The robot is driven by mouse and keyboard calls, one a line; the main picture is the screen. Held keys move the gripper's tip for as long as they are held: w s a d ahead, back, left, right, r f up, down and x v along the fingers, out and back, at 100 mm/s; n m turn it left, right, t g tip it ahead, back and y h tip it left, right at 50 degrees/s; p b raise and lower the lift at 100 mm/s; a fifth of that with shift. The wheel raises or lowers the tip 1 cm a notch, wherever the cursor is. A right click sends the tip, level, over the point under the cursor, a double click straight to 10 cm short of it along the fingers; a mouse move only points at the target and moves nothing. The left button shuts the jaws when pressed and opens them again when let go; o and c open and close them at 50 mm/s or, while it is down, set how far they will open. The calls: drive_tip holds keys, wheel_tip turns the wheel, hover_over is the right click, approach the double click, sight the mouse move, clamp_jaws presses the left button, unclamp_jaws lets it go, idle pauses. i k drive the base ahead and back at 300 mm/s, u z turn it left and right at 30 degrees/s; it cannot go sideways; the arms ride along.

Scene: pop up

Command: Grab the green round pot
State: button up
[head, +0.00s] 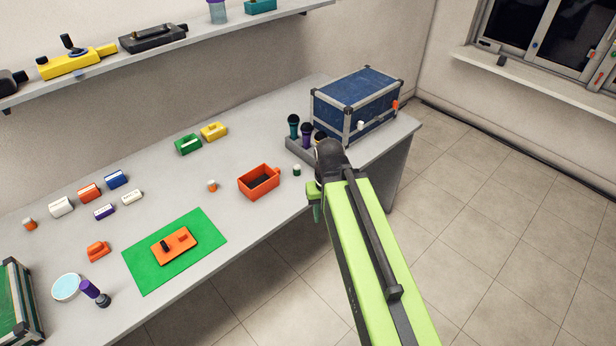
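A small round green pot (297,170) with a pale top stands upright on the grey table near its front edge. It is right of the open orange box and just left of my arm's end. My gripper (316,205) points down past the table's front edge, below and to the right of the pot. Only a bit of it shows beside my lime-green arm, so its fingers are mostly hidden. I see no contact between it and the pot.
An orange open box (259,182) stands left of the pot. A grey holder (301,150) with dark-topped tools and a blue case (357,102) stand behind. A small orange-and-white pot (212,186) and a green mat (150,262) lie further left. The floor at right is clear.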

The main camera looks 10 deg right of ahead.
sight(296, 167)
drive_tip(key=u, duration=0.15)
drive_tip(key=i, duration=0.9)
drive_tip(key=u, duration=1.25)
drive_tip(key=k, duration=0.8)
drive_tip(key=u, duration=0.2)
drive_tip(key=i, duration=1)
drive_tip(key=u, duration=0.05)
